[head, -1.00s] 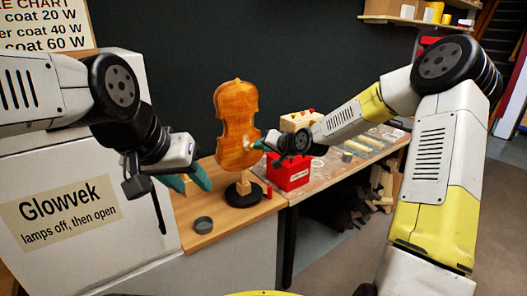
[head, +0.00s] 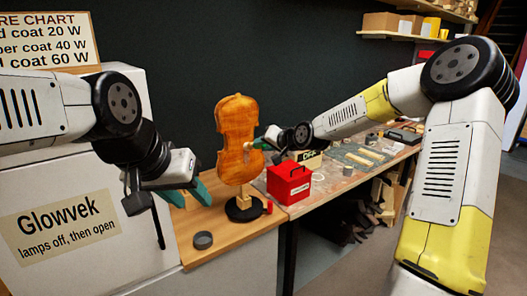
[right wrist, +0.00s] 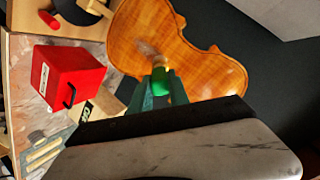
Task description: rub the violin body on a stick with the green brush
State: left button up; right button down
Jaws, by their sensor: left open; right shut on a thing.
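The orange-brown violin body (head: 238,138) stands upright on a short stick over a round black base (head: 245,208) on the wooden bench. My right gripper (head: 273,141) is beside the violin's right edge, shut on the green brush (right wrist: 160,82). In the right wrist view, the brush's pale tip reaches the face of the violin body (right wrist: 185,55) around a lighter patch. Whether it touches is hard to tell. My left gripper (head: 186,190) is open and empty, left of the violin, with teal fingers apart.
A red box (head: 290,183) stands on the bench right of the violin, with a small sign and tools behind. A dark round lid (head: 203,240) lies at the front. A white cabinet (head: 70,215) fills the left.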

notch_tip(320, 180, down, 9)
jog(key=shift+s+d, duration=0.15)
jog(key=shift+s, duration=0.05)
dwell(1.2)
jog(key=shift+r, duration=0.1)
jog(key=s+d, duration=0.3)
jog(key=s, duration=0.2)
jog(key=shift+d+r, duration=0.2)
jog(key=shift+d, duration=0.05)
dwell(0.3)
jog(key=shift+s+d+r, duration=0.1)
jog(key=shift+s+d, duration=0.35)
jog(key=shift+s, duration=0.15)
jog(key=shift+s+d, duration=0.4)
jog(key=shift+s, duration=0.2)
jog(key=shift+w, duration=0.1)
jog(key=w+a, duration=0.4)
jog(key=w, duration=0.2)
jog(key=shift+a+f, duration=0.15)
jog(key=shift+f, duration=0.1)
